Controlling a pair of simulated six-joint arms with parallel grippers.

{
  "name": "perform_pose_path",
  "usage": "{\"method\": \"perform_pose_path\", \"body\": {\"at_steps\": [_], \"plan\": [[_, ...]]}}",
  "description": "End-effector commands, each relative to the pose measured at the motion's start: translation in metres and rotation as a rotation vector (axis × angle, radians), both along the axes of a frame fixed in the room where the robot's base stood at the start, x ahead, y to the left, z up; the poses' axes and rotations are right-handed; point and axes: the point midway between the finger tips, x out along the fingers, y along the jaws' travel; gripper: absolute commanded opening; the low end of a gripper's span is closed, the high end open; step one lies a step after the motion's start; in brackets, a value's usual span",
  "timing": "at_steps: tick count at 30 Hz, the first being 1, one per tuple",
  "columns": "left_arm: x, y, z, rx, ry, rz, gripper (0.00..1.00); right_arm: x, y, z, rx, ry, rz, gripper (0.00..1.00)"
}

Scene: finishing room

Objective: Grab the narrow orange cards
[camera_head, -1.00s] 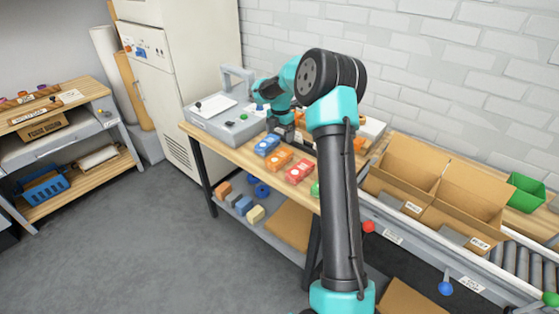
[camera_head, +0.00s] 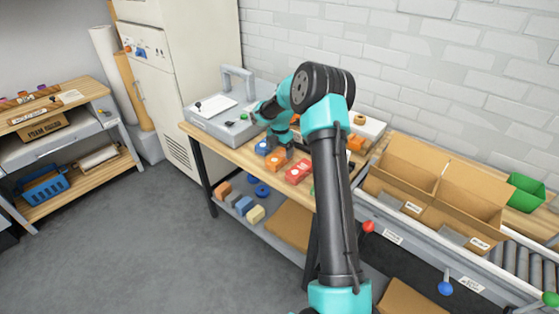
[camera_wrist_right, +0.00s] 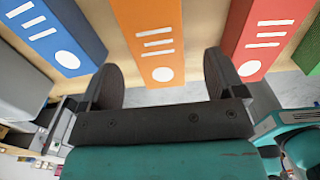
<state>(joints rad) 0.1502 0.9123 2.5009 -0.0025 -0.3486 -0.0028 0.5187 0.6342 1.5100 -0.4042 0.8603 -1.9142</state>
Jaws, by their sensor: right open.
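The orange card pack (camera_head: 277,161) lies on the wooden bench between a blue pack (camera_head: 263,147) and a red pack (camera_head: 298,172). In the right wrist view the narrow orange pack (camera_wrist_right: 152,38) has white bars and a white dot, and its near end lies between the finger tips. My right gripper (camera_wrist_right: 166,78) is open and empty, its fingers apart on either side of the pack's line. In the head view my right gripper (camera_head: 285,146) is small and partly hidden beside the packs. My left gripper is out of view.
A grey machine (camera_head: 225,115) with a handle stands at the bench's left end. Open cardboard boxes (camera_head: 405,175) stand to the right. In the wrist view, the blue pack (camera_wrist_right: 65,35) and red pack (camera_wrist_right: 262,35) flank the orange one, with narrow gaps of bare wood.

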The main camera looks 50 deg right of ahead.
Motion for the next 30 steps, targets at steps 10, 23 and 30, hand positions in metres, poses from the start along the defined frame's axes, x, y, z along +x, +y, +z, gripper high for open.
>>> {"method": "perform_pose_path", "body": {"at_steps": [10,23,30], "plan": [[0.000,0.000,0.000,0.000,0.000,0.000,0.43,0.002,0.000,-0.041,0.002,0.001,0.000,0.88],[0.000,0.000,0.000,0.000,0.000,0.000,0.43,0.002,0.000,-0.042,0.001,-0.001,0.000,0.88],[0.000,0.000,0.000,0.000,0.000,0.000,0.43,0.002,0.000,-0.042,0.001,-0.001,0.000,0.72]]}}
